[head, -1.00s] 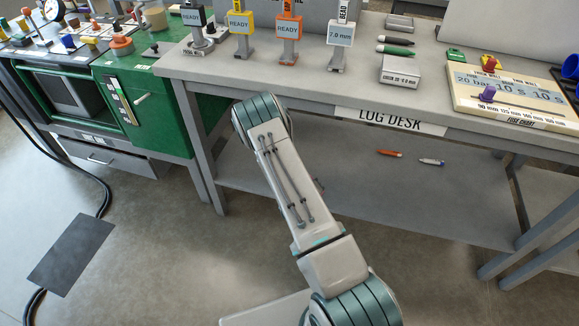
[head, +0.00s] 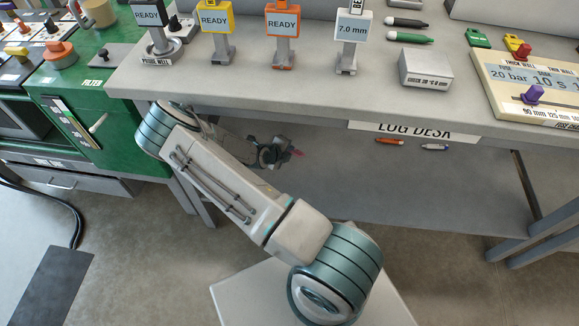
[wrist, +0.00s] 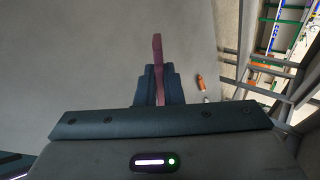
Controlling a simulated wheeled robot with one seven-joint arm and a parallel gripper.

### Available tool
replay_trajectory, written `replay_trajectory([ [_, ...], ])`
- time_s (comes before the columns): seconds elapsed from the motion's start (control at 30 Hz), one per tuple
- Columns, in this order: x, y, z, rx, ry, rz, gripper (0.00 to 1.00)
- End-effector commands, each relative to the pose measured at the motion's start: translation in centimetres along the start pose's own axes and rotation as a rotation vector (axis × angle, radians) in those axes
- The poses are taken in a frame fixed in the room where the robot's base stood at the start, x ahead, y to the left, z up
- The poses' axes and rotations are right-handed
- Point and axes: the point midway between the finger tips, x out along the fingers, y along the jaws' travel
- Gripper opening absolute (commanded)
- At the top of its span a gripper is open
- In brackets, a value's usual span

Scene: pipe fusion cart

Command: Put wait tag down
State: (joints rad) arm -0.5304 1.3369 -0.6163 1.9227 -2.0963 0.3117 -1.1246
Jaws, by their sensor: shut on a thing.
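My gripper (head: 272,153) is shut on a thin pinkish-red piece (head: 297,153), which I take to be the wait tag. In the head view the gripper is below the front edge of the desk top, above the lower grey shelf. In the wrist view the fingers (wrist: 158,86) pinch the tag (wrist: 157,48) edge-on, and it sticks out past the fingertips. Its face and any lettering are not readable. The tag touches nothing else that I can see.
The log desk (head: 300,98) overhangs the gripper. READY stands (head: 216,24) (head: 283,28) and a 7.0 mm display (head: 352,33) stand on it. An orange marker (head: 389,142) and a white marker (head: 435,147) lie on the lower shelf (head: 400,190). Much of that shelf is bare.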

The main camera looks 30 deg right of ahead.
Motion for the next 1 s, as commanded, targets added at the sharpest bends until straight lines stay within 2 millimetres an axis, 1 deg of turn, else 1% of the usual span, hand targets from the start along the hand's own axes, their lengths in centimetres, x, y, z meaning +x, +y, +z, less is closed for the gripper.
replay_trajectory([
  [0.03, 0.4, 0.5, 0.0, -0.001, 0.000, 0.000, 0.00],
  [0.8, 5.9, 6.6, -0.2, 0.002, 0.004, 0.000, 0.00],
  [1.0, 6.3, 7.2, -0.2, 0.004, 0.002, -0.001, 0.00],
])
